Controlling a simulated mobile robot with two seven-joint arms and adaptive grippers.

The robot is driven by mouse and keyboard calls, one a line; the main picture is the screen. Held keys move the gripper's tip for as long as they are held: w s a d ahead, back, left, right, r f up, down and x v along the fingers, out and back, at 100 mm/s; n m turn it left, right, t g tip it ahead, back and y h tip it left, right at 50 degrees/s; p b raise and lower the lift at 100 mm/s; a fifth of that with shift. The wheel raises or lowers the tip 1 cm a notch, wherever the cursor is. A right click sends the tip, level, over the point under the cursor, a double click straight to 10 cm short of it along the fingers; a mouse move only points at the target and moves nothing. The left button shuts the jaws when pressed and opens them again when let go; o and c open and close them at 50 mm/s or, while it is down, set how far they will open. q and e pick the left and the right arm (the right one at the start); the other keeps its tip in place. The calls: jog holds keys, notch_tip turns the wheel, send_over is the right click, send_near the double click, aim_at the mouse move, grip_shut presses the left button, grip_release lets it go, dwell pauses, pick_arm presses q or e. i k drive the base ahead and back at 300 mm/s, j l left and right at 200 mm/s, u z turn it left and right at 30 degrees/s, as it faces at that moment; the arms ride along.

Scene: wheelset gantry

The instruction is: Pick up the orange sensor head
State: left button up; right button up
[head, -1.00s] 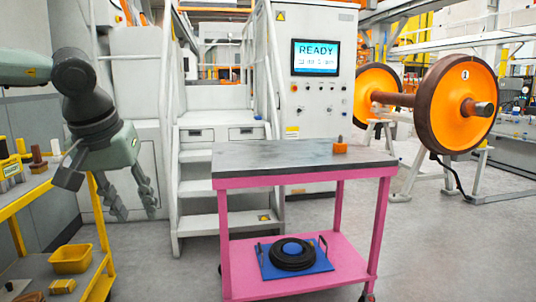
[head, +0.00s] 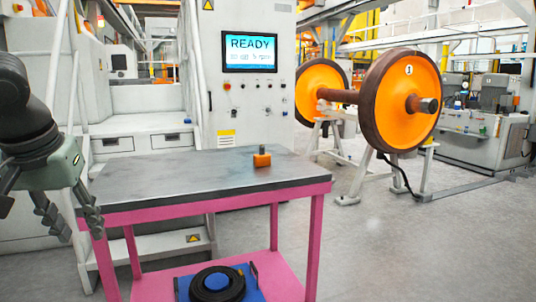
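The orange sensor head (head: 262,160) is a small orange block with a dark stub on top. It stands on the grey top of the pink cart (head: 200,178), near the right part of the top. My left gripper (head: 81,228) is at the left of the head view, beside the cart's left edge and well apart from the sensor head. Its two fingers are spread with nothing between them. My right gripper is not in view.
The cart's lower shelf holds a blue plate with a black coiled ring (head: 217,284). Behind stand steps (head: 140,138) and a cabinet with a READY screen (head: 250,52). An orange wheelset (head: 400,100) rests on stands at right. The floor right of the cart is clear.

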aim_at(262, 159)
jog(key=i+l+u, duration=0.3)
jog(key=i+l, duration=1.75)
jog(key=l, duration=0.1)
